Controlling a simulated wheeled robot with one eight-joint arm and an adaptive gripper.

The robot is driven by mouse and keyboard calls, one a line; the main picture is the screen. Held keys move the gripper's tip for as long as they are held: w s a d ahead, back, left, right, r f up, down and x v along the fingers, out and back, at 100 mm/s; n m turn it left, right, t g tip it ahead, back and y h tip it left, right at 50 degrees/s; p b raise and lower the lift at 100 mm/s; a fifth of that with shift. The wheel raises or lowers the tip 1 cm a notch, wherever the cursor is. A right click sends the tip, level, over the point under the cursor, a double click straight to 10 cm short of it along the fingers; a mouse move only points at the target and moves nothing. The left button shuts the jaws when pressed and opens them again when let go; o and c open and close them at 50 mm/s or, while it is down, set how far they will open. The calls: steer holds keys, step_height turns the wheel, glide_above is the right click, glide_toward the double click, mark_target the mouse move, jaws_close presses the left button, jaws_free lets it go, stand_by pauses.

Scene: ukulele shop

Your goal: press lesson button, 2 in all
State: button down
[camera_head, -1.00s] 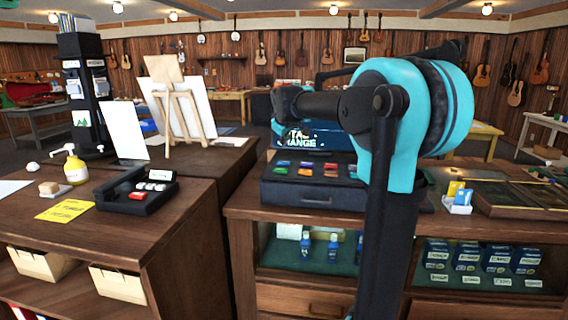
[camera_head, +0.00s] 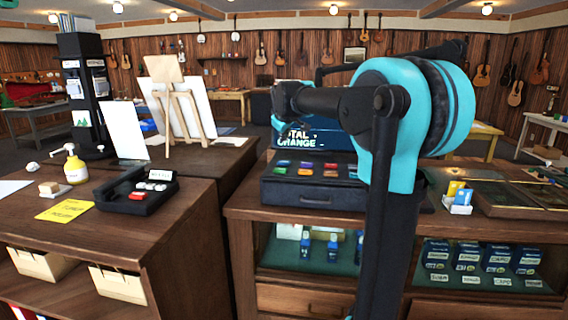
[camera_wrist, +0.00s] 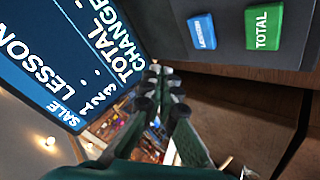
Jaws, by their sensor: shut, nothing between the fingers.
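The lesson button is a blue key (camera_wrist: 202,31) whose small label looks like LESSON, on the dark key panel in the wrist view. A larger green TOTAL key (camera_wrist: 264,26) is to its right. The register (camera_head: 318,185) stands on the counter in the head view, with rows of coloured keys. Its screen (camera_wrist: 62,55) shows SALE, a LESSON line, TOTAL and CHANGE; it is partly hidden by my arm in the head view (camera_head: 308,137). My gripper (camera_wrist: 163,92) is shut and empty, below and left of the blue key in the wrist view, apparently apart from it. My arm hides it in the head view.
A small card holder (camera_head: 458,200) stands right of the register. An easel (camera_head: 180,115) stands behind.

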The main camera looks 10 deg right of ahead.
mark_target(284, 162)
step_height(284, 162, up, 3)
steer(key=shift+f, duration=0.2)
steer(key=shift+f, duration=4.4)
steer(key=shift+f, duration=0.1)
steer(key=shift+f, duration=0.3)
steer(key=shift+f, duration=0.45)
steer(key=shift+r, duration=0.85)
